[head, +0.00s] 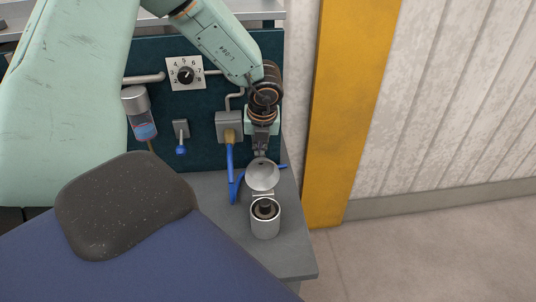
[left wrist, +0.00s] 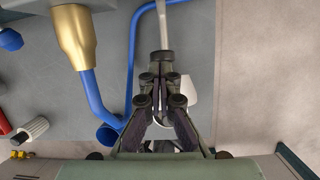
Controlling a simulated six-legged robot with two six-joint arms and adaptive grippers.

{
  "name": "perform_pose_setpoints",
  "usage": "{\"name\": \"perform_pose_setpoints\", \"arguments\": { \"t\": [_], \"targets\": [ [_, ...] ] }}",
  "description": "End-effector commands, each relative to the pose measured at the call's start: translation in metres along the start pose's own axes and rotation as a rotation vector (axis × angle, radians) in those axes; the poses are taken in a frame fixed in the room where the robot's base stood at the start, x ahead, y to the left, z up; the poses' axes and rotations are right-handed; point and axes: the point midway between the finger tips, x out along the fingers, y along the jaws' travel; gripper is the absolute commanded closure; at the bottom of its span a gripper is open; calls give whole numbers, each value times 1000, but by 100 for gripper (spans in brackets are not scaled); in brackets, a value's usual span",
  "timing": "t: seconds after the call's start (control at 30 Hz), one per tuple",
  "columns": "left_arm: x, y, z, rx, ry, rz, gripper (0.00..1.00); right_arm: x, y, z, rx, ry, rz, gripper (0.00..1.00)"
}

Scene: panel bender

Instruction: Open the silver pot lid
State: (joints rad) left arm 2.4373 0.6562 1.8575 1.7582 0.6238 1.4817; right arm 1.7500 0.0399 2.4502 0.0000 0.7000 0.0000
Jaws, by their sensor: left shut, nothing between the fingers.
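The silver pot (head: 265,221) stands on the grey bench top near its right front corner. Its mouth is uncovered and a dark round piece shows inside. The round silver lid (head: 262,177) stands raised at the back of the pot, tilted up, its dished face toward me. My left gripper (head: 261,155) points down just behind and above the lid's top edge; I cannot tell whether they touch. In the left wrist view its fingers (left wrist: 164,62) come together, shut and empty. They hide most of what lies below. My right gripper is not in view.
A blue hose (head: 231,172) with a brass-coloured fitting (left wrist: 76,36) runs close to the left of the pot. A numbered dial (head: 185,73), a blue-tipped lever (head: 181,138) and a clear cylinder (head: 139,113) are on the teal back panel. A yellow post (head: 345,110) stands right of the bench.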

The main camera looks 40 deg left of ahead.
Motion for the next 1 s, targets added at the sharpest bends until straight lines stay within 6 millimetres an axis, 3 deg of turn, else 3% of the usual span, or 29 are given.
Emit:
{"name": "perform_pose_setpoints", "arguments": {
  "t": [0.13, 0.27, 0.7, 1.0],
  "targets": [
    [-3, 0, 0, 0, -1, -1, 100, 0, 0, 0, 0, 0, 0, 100],
    [-19, -1, 0, 0, -2, -2, 100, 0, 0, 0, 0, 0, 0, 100],
    [-103, -2, -2, 1, -5, 0, 100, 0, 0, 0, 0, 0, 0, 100],
    [-122, -2, -3, 1, -2, 3, 100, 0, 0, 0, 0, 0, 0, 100]
  ]
}}
